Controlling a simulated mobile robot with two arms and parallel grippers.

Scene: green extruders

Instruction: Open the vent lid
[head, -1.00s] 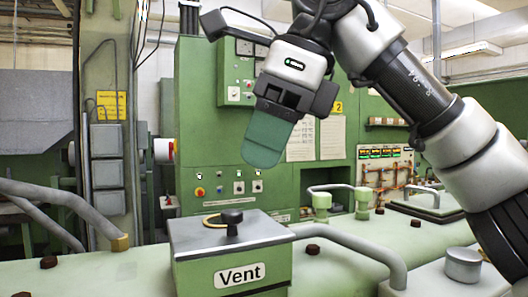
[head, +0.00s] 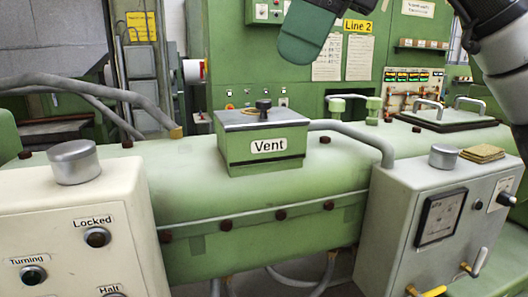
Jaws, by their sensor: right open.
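The green vent box (head: 262,151), labelled "Vent", stands on top of the long green extruder barrel in the middle of the head view. Its grey vent lid (head: 236,120) lies flat and closed on the box. A black knob (head: 263,108) sticks up from the lid's middle, with a yellowish ring around its base. My right gripper (head: 300,42) hangs at the top edge, above and apart from the lid, with green finger pads. It is open and holds nothing visible; its upper part is cut off by the frame. My left gripper is out of view.
A white control box (head: 70,220) with buttons stands at the front left. A grey gauge box (head: 400,235) stands at the front right. A bent grey pipe (head: 360,135) runs right beside the vent box. A green cabinet (head: 300,75) stands behind. Space above the lid is clear.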

